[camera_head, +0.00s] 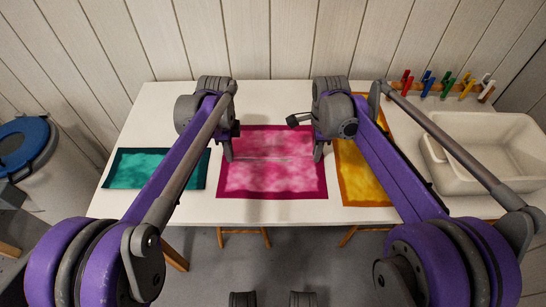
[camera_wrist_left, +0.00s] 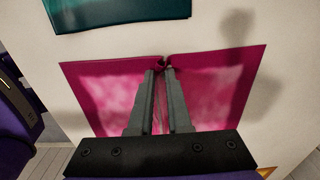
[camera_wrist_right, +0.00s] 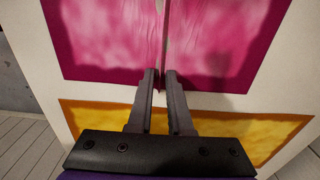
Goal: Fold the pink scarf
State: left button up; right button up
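The pink scarf (camera_head: 272,180) lies spread on the white table, with a darker magenta border and a paler mottled middle. A thin crease runs across it between my two grippers. My left gripper (camera_head: 229,158) is at its left edge; in the left wrist view the nearly closed fingertips (camera_wrist_left: 161,70) pinch a small bunch of the border (camera_wrist_left: 100,70). My right gripper (camera_head: 318,158) is at the right edge; in the right wrist view its fingers (camera_wrist_right: 161,75) are close together on the scarf (camera_wrist_right: 110,35), with a raised ridge running from between them.
A teal cloth (camera_head: 130,168) lies to the left and a yellow-orange cloth (camera_head: 352,180) to the right, partly behind my right arm. A cream basin (camera_head: 450,177) stands at the right. Coloured clothespins (camera_head: 447,86) sit on a rail behind it. A blue-lidded bin (camera_head: 22,140) stands far left.

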pick_arm(q)
grip_shut()
pick_arm(e)
grip_shut()
pick_arm(q)
jog(key=shift+r, duration=0.1)
pick_arm(e)
jog(key=shift+r, duration=0.1)
